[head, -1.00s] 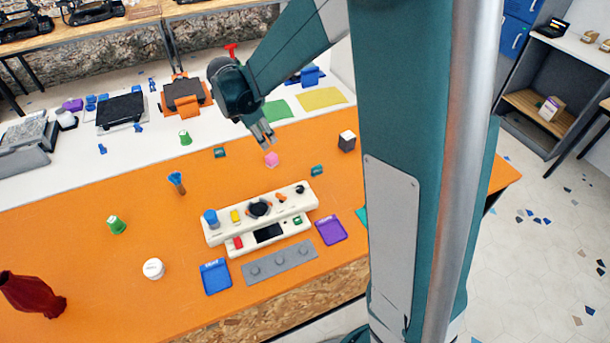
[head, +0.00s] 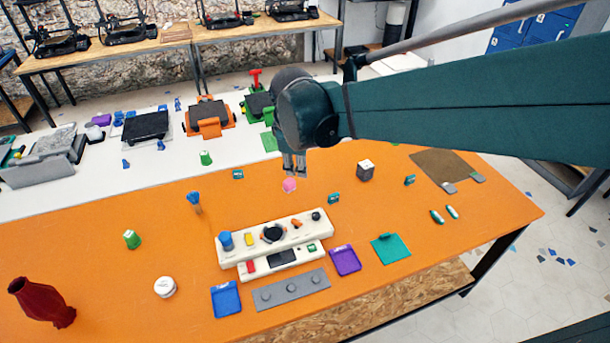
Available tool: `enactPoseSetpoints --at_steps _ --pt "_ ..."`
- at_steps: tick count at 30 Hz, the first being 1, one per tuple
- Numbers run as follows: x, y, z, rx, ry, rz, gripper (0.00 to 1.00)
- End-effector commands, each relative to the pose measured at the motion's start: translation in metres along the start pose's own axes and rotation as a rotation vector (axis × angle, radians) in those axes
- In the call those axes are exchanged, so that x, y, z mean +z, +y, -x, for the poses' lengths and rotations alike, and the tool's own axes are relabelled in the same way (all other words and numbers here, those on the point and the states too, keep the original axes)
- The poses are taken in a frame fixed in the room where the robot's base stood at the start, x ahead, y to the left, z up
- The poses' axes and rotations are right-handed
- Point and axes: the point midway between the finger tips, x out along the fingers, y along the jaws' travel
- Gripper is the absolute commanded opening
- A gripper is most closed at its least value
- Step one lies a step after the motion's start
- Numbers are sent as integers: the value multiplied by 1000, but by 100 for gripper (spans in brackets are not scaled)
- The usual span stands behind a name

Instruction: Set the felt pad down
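The cream control panel (head: 272,236) with knobs stands in front. A dark cube with a white top (head: 365,171), small teal blocks (head: 334,198), blue (head: 226,299) and purple (head: 345,260) trays and a red vase (head: 42,304) surround it. The table's left middle is fairly open.

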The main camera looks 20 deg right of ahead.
Motion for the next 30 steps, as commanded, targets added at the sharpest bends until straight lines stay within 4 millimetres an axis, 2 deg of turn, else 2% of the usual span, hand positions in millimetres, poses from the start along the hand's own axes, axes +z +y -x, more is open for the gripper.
enactPoseSetpoints --at_steps 6,15,30 --pt "19 -23 24 14 45 -169 35" --pt "41 -55 51 26 112 -405 35" --pt "74 -113 79 18 228 -804 35"
